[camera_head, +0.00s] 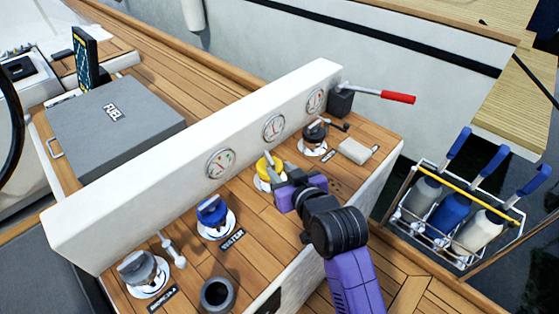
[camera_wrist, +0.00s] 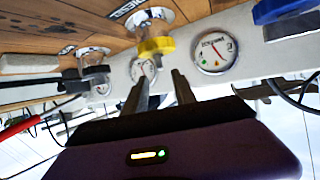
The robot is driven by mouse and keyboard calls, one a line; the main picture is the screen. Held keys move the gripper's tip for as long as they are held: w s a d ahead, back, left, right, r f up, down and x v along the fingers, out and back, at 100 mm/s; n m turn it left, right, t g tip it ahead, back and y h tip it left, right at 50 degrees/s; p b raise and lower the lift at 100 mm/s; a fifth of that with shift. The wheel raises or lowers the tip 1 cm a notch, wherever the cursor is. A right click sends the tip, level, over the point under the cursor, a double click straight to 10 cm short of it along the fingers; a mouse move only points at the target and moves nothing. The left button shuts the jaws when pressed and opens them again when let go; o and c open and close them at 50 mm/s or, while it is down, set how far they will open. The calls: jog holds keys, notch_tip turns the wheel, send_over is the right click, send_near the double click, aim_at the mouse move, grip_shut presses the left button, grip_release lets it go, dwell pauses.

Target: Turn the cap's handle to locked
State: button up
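Several round caps on white flanges stand on the wooden console. I cannot tell which one the task means. A yellow cap (camera_head: 268,165) is nearest my gripper (camera_head: 279,183). In the wrist view, which looks upside down, the yellow cap (camera_wrist: 156,46) lies just beyond my two fingers (camera_wrist: 159,88). The fingers are apart with nothing between them, and no contact with the cap shows. A blue cap (camera_head: 212,208), a grey cap (camera_head: 138,268) and a black cap (camera_head: 314,132) with a lever stand in the same row. My gripper partly hides the yellow cap's flange.
A white upright panel with gauges (camera_head: 221,163) runs close behind the caps. A red-handled lever (camera_head: 398,97) sticks out at its right end. A pale block (camera_head: 356,150) and a dark open cup (camera_head: 217,293) are on the console. A bottle rack (camera_head: 410,228) stands at right.

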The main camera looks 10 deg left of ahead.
aim_at(271, 161)
jog(key=x, duration=0.7)
jog(key=shift+w+a, duration=0.15)
grip_shut()
